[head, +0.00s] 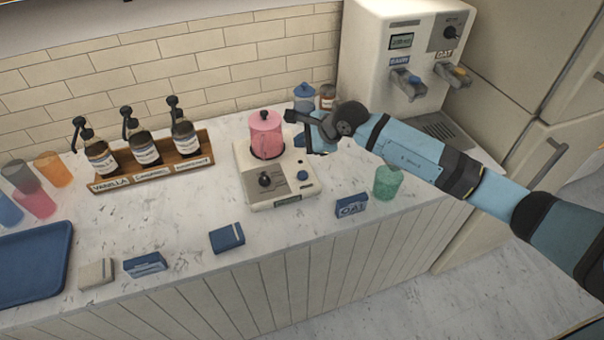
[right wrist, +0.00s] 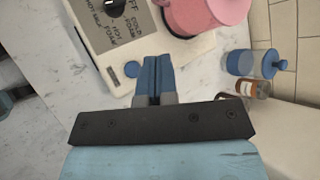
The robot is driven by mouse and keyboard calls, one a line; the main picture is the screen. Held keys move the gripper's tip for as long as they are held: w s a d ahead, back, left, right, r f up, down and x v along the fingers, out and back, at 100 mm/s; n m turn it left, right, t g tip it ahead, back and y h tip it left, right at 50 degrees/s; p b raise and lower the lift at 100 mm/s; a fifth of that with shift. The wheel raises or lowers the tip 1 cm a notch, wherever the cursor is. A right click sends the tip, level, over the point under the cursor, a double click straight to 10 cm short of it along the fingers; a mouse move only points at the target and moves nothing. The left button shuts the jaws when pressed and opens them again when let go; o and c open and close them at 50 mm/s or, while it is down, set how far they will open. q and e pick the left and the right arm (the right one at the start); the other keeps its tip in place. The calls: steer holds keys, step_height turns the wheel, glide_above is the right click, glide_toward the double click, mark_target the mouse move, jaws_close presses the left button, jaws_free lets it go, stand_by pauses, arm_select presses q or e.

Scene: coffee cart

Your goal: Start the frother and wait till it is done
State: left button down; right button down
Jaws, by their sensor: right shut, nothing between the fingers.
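The frother is a cream base (head: 281,200) with a dark dial (head: 265,180) and a blue button (head: 305,188) near its front right corner. A pink lidded jug (head: 266,136) stands on it. The dial labels show partly in the right wrist view, with the blue button (right wrist: 132,69) at the corner; I cannot tell the dial's setting. My right gripper (head: 319,146) is shut and empty, above the base's right side, beside the jug. In the right wrist view its blue fingers (right wrist: 153,62) appear just right of the button, apart from it. My left gripper is out of view.
A syrup rack (head: 155,176) with bottles stands left, by cups and a blue tray (head: 34,262). A green cup (head: 388,181) and blue OAT box (head: 351,206) are right of the frother. A milk dispenser (head: 375,45) stands behind right. Small boxes line the counter's front.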

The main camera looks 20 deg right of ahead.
steer(key=b, duration=0.4)
glide_above(302, 176)
step_height(302, 176, down, 8)
steer(key=shift+r, duration=0.15)
steer(key=shift+w+f+b, duration=0.1)
steer(key=shift+f+b, duration=0.2)
steer(key=shift+f, duration=0.25)
steer(key=shift+f, duration=0.1)
stand_by(1.3)
steer(key=shift+d+f+b, duration=0.1)
steer(key=shift+f+b, duration=0.2)
steer(key=shift+b, duration=0.2)
steer(key=shift+f+b, duration=0.5)
steer(key=shift+f, duration=0.05)
stand_by(0.4)
steer(key=shift+r, duration=0.15)
stand_by(0.3)
steer(key=shift+r+p, duration=0.4)
steer(key=shift+r, duration=0.4)
